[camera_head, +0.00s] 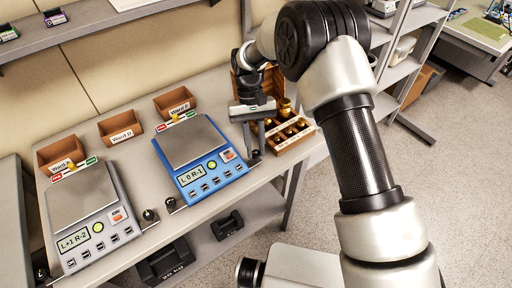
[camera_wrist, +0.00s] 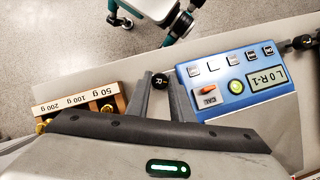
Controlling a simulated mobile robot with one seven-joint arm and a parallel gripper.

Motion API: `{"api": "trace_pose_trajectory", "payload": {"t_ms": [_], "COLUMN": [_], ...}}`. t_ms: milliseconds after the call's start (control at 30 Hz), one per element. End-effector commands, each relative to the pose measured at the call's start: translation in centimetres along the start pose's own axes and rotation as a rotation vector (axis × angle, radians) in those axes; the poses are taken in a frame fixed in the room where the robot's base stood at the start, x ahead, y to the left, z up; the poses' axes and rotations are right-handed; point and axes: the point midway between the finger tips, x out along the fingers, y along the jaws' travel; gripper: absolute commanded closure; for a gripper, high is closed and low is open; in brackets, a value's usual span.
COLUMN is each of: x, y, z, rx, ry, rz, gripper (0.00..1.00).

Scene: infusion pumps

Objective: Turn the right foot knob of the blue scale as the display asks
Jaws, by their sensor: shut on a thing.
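The blue scale (camera_head: 212,178) stands on the bench with a bare metal pan. Its display (camera_head: 192,175) reads L 0 R-1, and the same display shows upside down in the wrist view (camera_wrist: 266,79). The black right foot knob (camera_wrist: 160,82), marked R, sits beside the scale's right front corner. My gripper (camera_wrist: 162,88) points down there, with one finger on each side of the knob, shut on it. In the head view my gripper (camera_head: 255,145) partly hides the knob. The scale's left foot knob (camera_head: 172,203) is at its left front corner.
A grey scale (camera_head: 85,210) reading L+1 R-2 stands to the left. A wooden weight box (camera_head: 300,146) with several brass weights is close to the right of my gripper. Brown ward bins (camera_head: 120,128) line the back. The bench's front edge is near the knobs.

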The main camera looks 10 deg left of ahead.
Motion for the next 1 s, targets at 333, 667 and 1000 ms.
{"api": "trace_pose_trajectory", "payload": {"t_ms": [333,667,1000], "x": [-0.09,-0.13,-0.14], "y": [-0.24,-0.26,-0.3], "z": [-0.04,-0.01,-0.02], "rx": [-0.243,-0.357,-0.377], "ry": [0.004,0.004,0.005], "rz": [0.101,0.149,0.157], "gripper": [1.0,1.0,1.0]}}
